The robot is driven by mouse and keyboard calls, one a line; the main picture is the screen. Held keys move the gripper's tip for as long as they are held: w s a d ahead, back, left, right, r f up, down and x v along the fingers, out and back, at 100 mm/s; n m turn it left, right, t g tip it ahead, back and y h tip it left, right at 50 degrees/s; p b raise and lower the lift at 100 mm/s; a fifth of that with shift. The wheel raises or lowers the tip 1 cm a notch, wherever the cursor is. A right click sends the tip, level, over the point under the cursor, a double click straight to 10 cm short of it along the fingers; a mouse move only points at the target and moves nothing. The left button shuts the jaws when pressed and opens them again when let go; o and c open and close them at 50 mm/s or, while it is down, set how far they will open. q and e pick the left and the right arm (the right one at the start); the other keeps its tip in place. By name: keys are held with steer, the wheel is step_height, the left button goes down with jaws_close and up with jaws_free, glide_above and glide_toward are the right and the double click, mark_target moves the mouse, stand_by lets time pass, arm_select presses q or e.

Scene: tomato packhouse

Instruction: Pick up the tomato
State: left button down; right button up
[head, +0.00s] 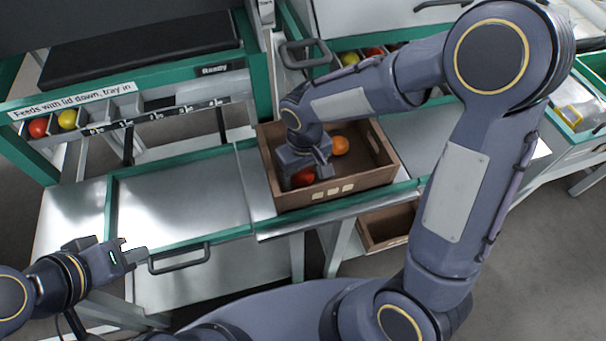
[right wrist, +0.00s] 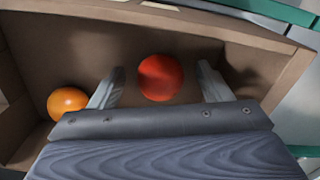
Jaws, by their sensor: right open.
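A red tomato (head: 303,177) lies in a brown crate (head: 372,184) on the bench, partly hidden by my right gripper in the head view. In the right wrist view the red tomato (right wrist: 160,77) lies between the two fingers of my right gripper (right wrist: 160,88), with a gap on each side. The right gripper (head: 306,173) is open, reaching down into the crate. An orange tomato (head: 340,145) lies in the same crate, outside the fingers; it also shows in the right wrist view (right wrist: 68,103). My left gripper (head: 135,252) is empty, off to the left by the bench's front.
The crate walls stand close around my right gripper. A steel bench top (head: 180,205) left of the crate is clear. A rack at the left (head: 55,127) holds a red and a yellow tomato. A second brown crate (head: 385,225) sits lower, below the bench edge.

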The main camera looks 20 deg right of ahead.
steer(key=shift+c, duration=0.2)
steer(key=c, duration=0.8)
